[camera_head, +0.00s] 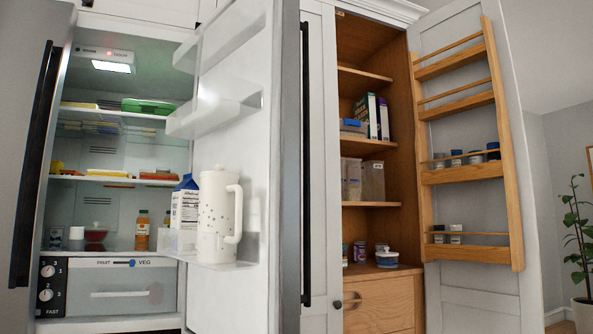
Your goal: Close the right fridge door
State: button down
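The right fridge door (240,120) stands open, with its white inner face turned toward me. Its free edge is at the right, in front of the pantry. A long black vertical handle (306,165) shows just beyond that edge, apparently on the door's outer side. The door's clear bins hold a white speckled pitcher (217,215) and a blue-and-white carton (185,216). The fridge interior (100,210) is lit and open, with food on its shelves. My gripper is not in view.
The left fridge door (30,60) with a black handle (34,165) is at the left edge. The wooden pantry (375,75) is open at the right. Its open door (470,285) carries a wooden rack (460,180). A potted plant (577,235) stands far right.

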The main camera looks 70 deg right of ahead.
aim_at(248, 52)
jog(key=k+l, duration=0.1)
jog(key=l, duration=0.6)
jog(key=k+l, duration=0.1)
jog(key=l, duration=0.65)
jog(key=k+l, duration=0.1)
jog(key=l, duration=0.6)
jog(key=k+l, duration=0.1)
jog(key=l, duration=0.6)
jog(key=k, duration=0.35)
jog(key=k+l+z, duration=0.1)
jog(key=l+z, duration=0.15)
